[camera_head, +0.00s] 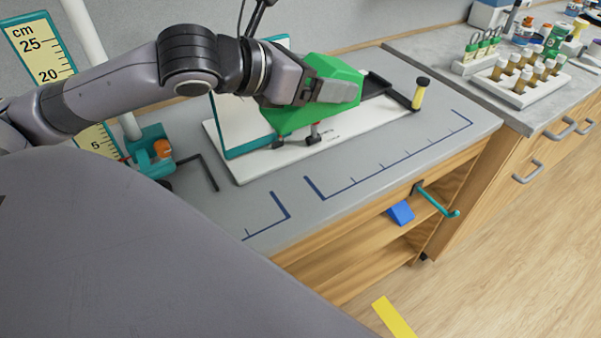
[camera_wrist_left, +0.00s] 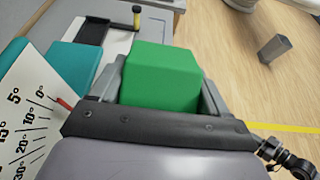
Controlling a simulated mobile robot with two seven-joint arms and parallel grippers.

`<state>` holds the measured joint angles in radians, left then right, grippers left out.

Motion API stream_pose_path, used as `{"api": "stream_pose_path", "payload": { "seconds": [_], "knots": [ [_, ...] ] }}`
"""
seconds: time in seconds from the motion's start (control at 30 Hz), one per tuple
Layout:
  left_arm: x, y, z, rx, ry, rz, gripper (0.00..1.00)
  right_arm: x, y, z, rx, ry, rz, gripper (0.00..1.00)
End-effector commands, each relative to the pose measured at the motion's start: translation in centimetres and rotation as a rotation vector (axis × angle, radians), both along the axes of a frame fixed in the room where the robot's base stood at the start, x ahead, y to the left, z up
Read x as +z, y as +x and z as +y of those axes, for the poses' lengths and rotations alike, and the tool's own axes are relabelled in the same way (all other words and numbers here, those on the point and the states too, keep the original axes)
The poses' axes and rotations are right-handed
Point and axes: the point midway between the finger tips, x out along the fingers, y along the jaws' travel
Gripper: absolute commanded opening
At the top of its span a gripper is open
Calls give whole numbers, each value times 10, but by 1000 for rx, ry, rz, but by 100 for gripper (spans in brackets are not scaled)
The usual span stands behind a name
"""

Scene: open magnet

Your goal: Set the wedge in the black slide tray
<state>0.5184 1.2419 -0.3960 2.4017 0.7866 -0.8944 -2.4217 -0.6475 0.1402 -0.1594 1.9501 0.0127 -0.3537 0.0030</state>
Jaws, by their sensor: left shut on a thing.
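The green wedge (camera_head: 310,112) is in my left gripper (camera_head: 335,90), held above the white board at the far side of the bench. In the left wrist view the green wedge (camera_wrist_left: 162,82) sits between the two fingers, and my left gripper (camera_wrist_left: 158,90) is shut on it. The black slide tray (camera_head: 377,84) lies just beyond and to the right of the wedge, partly hidden by it. The black tray also shows in the left wrist view (camera_wrist_left: 88,30), ahead and to the left of the wedge, apart from it. My right gripper is not in view.
A teal upright panel (camera_head: 238,128) stands left of the wedge. A ruler stand (camera_head: 150,140) is at left. A bottle rack (camera_head: 520,82) is on the right counter. The bench front (camera_head: 390,150) is clear.

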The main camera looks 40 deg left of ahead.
Motion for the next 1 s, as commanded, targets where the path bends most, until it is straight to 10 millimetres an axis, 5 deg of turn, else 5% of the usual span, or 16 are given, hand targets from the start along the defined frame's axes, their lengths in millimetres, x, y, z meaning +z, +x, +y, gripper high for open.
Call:
{"api": "stream_pose_path", "payload": {
  "seconds": [1.0],
  "knots": [
    [-156,0,0,0,-1,0,47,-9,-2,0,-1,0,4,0]
  ]
}}
